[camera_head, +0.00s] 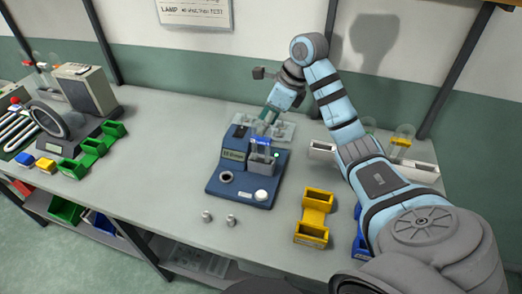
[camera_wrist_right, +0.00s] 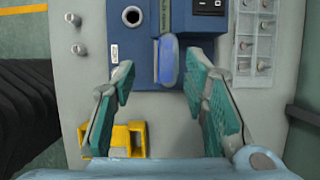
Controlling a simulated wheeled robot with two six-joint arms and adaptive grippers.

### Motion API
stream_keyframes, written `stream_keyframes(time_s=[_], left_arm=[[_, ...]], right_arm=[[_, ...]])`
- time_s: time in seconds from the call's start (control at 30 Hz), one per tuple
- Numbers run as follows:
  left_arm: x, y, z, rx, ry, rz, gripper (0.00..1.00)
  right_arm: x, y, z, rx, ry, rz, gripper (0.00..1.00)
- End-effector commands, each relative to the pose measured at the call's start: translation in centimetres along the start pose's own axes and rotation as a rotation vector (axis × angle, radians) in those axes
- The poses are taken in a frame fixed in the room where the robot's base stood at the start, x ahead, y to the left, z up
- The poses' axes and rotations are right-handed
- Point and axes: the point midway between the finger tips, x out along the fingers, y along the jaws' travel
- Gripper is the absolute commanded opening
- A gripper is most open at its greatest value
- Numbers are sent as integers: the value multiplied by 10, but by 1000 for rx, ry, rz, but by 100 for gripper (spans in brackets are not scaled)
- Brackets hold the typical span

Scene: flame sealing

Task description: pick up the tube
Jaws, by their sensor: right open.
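The tube is a translucent blue piece (camera_head: 261,141) standing at the blue flame-sealing device (camera_head: 228,184). In the right wrist view the tube (camera_wrist_right: 167,62) lies between the fingertips, closer to the right-hand finger. My right gripper (camera_head: 268,115) is above and behind the tube in the head view. Its teal fingers (camera_wrist_right: 158,72) are spread apart with nothing clamped between them. I cannot tell whether a finger touches the tube. The tube's lower part is hidden by the device's grey holder. My left gripper is not in view.
A clear tray (camera_head: 284,129) with small parts stands behind the device. Yellow bins (camera_head: 314,218) are at its right, and two small metal pieces (camera_head: 207,216) lie in front. Green bins (camera_head: 92,150) and a dark ring-shaped fixture (camera_head: 50,118) stand at left. The bench between them is clear.

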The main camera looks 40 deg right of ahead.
Motion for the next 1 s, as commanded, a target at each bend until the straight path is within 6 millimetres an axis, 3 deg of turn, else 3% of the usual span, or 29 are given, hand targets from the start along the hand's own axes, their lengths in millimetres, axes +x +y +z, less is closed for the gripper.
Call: stream_keyframes(time_s=[0.03,0.17,0.4,0.63,0.9,1.0], left_arm=[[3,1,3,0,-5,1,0],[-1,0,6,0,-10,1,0],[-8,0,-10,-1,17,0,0],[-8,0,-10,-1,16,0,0],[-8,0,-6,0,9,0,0],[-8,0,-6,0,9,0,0]], right_arm=[[11,1,-1,0,2,5,41],[24,-1,2,2,2,5,41],[64,-5,5,3,2,4,41],[68,-6,4,2,1,3,41],[68,-6,4,2,1,2,0],[68,-6,5,2,1,2,0]])
